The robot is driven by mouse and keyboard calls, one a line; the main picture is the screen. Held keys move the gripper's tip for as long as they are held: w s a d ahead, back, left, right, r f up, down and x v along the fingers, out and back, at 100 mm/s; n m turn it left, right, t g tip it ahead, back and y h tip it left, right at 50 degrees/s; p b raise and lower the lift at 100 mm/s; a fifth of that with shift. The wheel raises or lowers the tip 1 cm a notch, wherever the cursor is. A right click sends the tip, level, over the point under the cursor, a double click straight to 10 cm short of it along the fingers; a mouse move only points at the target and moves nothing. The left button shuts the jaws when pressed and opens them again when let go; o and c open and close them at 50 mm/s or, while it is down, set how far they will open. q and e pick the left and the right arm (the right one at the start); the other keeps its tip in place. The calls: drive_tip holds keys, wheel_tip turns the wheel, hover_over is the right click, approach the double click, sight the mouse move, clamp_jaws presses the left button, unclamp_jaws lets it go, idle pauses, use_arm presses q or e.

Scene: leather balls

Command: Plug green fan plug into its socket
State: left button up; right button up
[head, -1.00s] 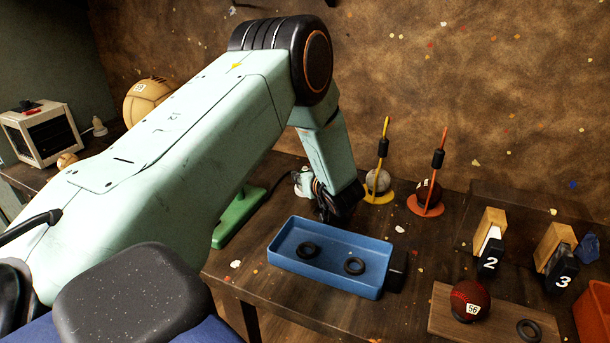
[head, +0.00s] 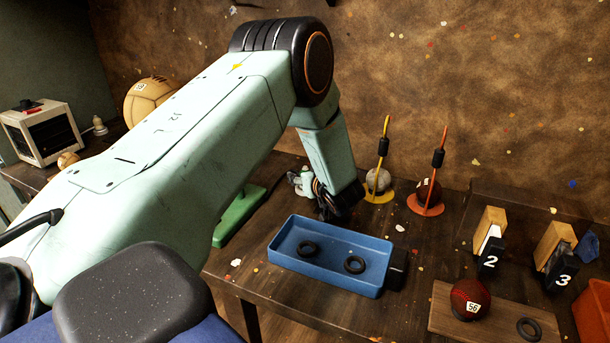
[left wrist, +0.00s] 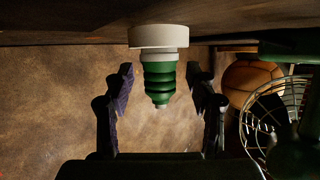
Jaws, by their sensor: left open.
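The green ribbed plug (left wrist: 158,82) hangs in the middle of the left wrist view, which looks upside down. Its pale collar meets a cream round socket (left wrist: 158,37) on the table surface, with no clear gap. My left gripper (left wrist: 160,100) is open, one dark finger on each side of the plug, with space visible on both sides. In the head view my left gripper (head: 335,206) is low over the table behind the blue tray; the plug is not clear there. The wire fan cage (left wrist: 270,115) shows at right in the wrist view. My right gripper is not in view.
The blue tray (head: 337,282) with two black rings lies in front of my gripper. The yellow stand (head: 381,195) and orange stand (head: 426,209) are to its right. A green base (head: 240,215) lies to its left, partly behind my arm. A tan ball (left wrist: 246,82) shows in the wrist view.

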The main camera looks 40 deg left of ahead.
sight(305, 169)
use_arm(q)
drive_tip(key=shift+s+d+f, duration=0.1)
drive_tip(key=shift+s+f, duration=0.15)
drive_tip(key=shift+f, duration=0.15)
wheel_tip(305, 169, up, 10)
drive_tip(key=shift+w+r, duration=0.1)
drive_tip(key=shift+w, duration=0.05)
drive_tip(key=shift+w+r, duration=0.15)
drive_tip(key=shift+r, duration=0.05)
drive_tip(key=shift+r, duration=0.15)
